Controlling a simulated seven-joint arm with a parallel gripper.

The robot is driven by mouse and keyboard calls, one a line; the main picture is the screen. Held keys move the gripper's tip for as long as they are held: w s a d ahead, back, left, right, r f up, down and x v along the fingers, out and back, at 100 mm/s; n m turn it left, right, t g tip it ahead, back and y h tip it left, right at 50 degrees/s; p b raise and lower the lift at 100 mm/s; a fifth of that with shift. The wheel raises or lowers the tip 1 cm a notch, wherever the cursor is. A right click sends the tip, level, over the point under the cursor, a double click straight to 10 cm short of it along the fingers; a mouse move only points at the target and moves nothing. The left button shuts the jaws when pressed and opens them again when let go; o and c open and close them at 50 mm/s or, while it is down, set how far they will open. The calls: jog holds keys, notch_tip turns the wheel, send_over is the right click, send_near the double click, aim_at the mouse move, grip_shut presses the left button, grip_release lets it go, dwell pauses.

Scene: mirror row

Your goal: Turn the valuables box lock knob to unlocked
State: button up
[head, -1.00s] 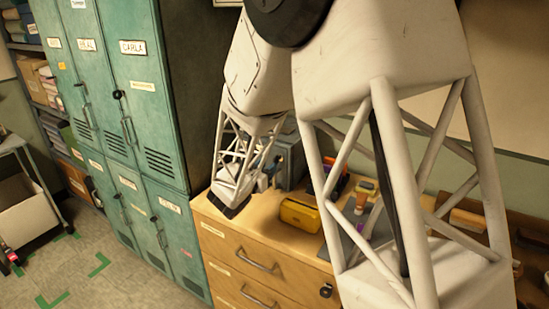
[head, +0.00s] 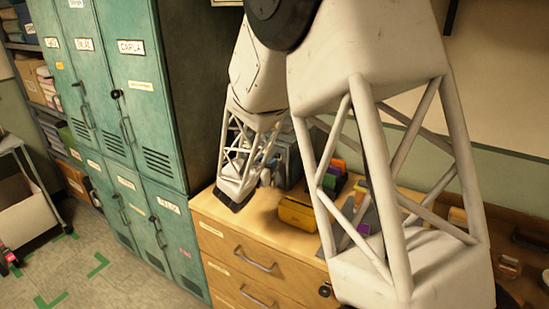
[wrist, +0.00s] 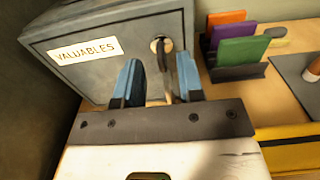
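The grey valuables box (wrist: 105,45) fills the upper left of the wrist view, with a white VALUABLES label (wrist: 86,51) on its front. Its lock knob (wrist: 161,45) is a round brass-coloured plate with a dark lever, right of the label. My gripper (wrist: 160,62) is open, its two blue fingers pointing at the box front. The knob lies between and just beyond the fingertips. I cannot tell whether either finger touches it. In the head view the box (head: 292,160) is partly hidden behind my wrist.
The box stands on a wooden drawer cabinet (head: 235,240). Right of it are a rack of coloured cards (wrist: 240,50) and a yellow case (head: 298,213). Green lockers (head: 140,130) stand close on the left. My arm hides part of the cabinet top.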

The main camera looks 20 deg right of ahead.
aim_at(274, 156)
jog(key=shift+x, duration=2.3)
jog(key=shift+c, duration=0.4)
grip_shut()
